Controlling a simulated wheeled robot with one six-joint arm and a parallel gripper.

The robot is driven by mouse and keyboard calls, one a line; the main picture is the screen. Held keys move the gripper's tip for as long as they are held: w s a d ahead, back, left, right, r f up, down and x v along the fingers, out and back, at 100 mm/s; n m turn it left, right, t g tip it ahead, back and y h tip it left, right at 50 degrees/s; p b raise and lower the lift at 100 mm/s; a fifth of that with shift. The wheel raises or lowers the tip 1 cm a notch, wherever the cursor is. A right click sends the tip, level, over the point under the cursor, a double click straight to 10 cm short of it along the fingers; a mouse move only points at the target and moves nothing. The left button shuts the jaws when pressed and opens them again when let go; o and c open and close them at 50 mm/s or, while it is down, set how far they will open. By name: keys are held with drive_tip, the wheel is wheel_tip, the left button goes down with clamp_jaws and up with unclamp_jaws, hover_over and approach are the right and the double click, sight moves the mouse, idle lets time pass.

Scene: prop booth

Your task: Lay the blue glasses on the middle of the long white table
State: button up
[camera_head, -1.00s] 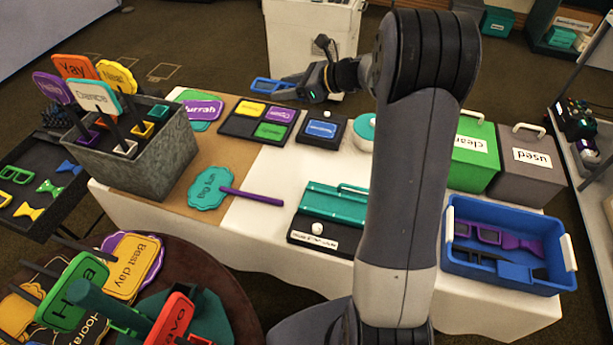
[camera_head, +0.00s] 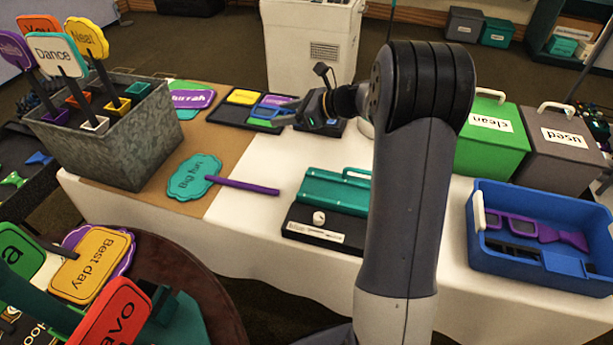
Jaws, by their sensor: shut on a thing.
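My gripper (camera_head: 286,113) is shut on the blue glasses (camera_head: 265,112) and holds them out to the left of its fingers, over the far part of the long white table (camera_head: 268,152). In the picture the glasses overlap the black tray (camera_head: 227,119) of coloured cards. I cannot tell how high they are above it. The fingers hide part of the glasses.
A turquoise sign (camera_head: 194,177) with a purple stick lies across the brown mat (camera_head: 222,146) and white table. A teal stand (camera_head: 335,192) is at the front. A metal planter (camera_head: 153,142) stands left, a blue bin (camera_head: 570,268) right. White surface shows between mat and stand.

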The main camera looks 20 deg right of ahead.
sight(288, 154)
wheel_tip(288, 154, down, 11)
drive_tip(key=shift+r+b, duration=0.1)
drive_tip(key=shift+b, duration=1.1)
drive_tip(key=shift+f, duration=0.3)
drive_tip(key=o, duration=1)
drive_tip(key=shift+c, duration=0.2)
drive_tip(key=shift+r, duration=0.1)
drive_tip(key=shift+r, duration=0.25)
drive_tip(key=p+v, duration=0.1)
drive_tip(key=v, duration=1.1)
drive_tip(key=shift+f, duration=0.1)
